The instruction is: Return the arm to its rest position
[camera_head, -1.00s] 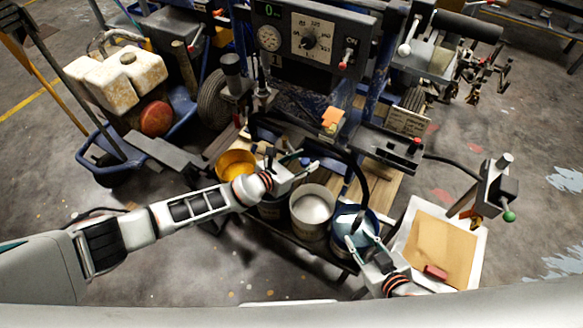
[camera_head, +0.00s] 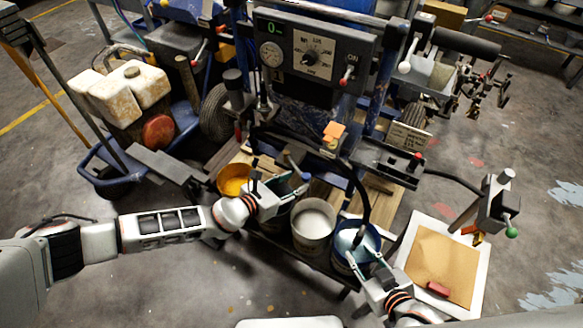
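My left gripper (camera_head: 291,186) is above the row of paint buckets, between the yellow paint bucket (camera_head: 232,181) and the white paint bucket (camera_head: 312,228). Its fingers are spread apart and nothing shows between them. My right gripper (camera_head: 362,255) is at the near side of the blue-rimmed bucket (camera_head: 342,262), with its fingertips over the bucket's opening. A black hose (camera_head: 364,198) curves down into this bucket close to the fingertips. I cannot tell whether the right fingers touch the hose.
The line striper's control panel (camera_head: 311,60) stands behind the buckets. A tray with a tan board (camera_head: 441,262) and a red block (camera_head: 438,289) lies at right. A blue cart with white jugs (camera_head: 120,93) stands at left. Open floor lies at lower left.

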